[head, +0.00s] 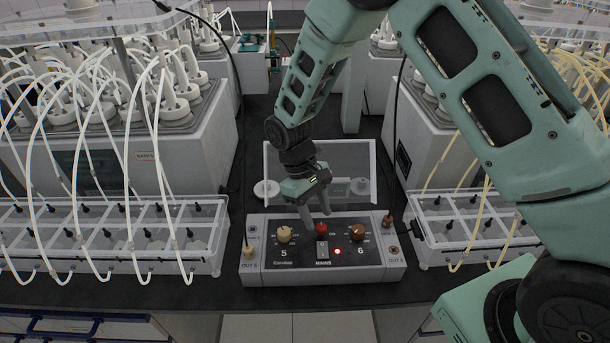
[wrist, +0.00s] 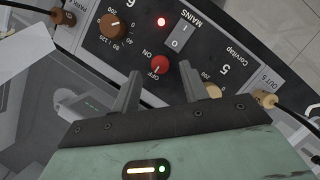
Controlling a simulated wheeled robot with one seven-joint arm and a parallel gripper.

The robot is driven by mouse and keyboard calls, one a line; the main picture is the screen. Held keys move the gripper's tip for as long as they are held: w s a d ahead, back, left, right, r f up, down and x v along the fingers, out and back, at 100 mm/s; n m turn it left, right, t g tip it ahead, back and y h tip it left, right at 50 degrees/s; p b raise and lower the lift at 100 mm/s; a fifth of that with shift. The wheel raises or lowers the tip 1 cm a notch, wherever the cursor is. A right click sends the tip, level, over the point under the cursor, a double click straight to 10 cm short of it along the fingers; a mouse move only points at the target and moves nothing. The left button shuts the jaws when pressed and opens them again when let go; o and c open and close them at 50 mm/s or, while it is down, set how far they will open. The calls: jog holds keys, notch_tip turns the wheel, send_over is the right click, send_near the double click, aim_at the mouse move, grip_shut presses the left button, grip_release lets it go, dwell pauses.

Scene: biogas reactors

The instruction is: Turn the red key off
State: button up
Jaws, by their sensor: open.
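The red key (head: 321,229) is a small round knob on the black face of the control box (head: 250,273). In the wrist view the red key (wrist: 161,64) has ON and OFF printed beside it; I cannot tell surely which way it points. My gripper (head: 316,219) is open just above the key. In the wrist view my gripper (wrist: 159,80) has one finger to each side of the key, apart from it. Nothing is held.
A lit red lamp (head: 337,252) and the MAINS switch (head: 322,250) sit below the key. A cream knob (head: 284,235) and a brown knob (head: 358,233) flank it. A clear plate (head: 350,150) stands behind. Tubed white trays (head: 110,265) lie left and right.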

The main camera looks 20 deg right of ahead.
jog(key=b+v, duration=0.3)
jog(key=v, duration=1.2)
jog(key=s+a+r+n+t+y, duration=0.1)
jog(key=s+a, duration=0.1)
jog(key=s, duration=0.4)
jog(key=s+a+r+t+y, duration=0.1)
jog(key=s+a+r, duration=0.15)
jog(key=s, duration=0.35)
jog(key=s+d+f+n+t, duration=0.1)
jog(key=s+f+t, duration=0.1)
jog(key=s, duration=1.3)
jog(key=shift+s+d+f+y+b, duration=0.2)
jog(key=shift+s+d+y+b, duration=0.1)
jog(key=shift+s+y+b, duration=0.1)
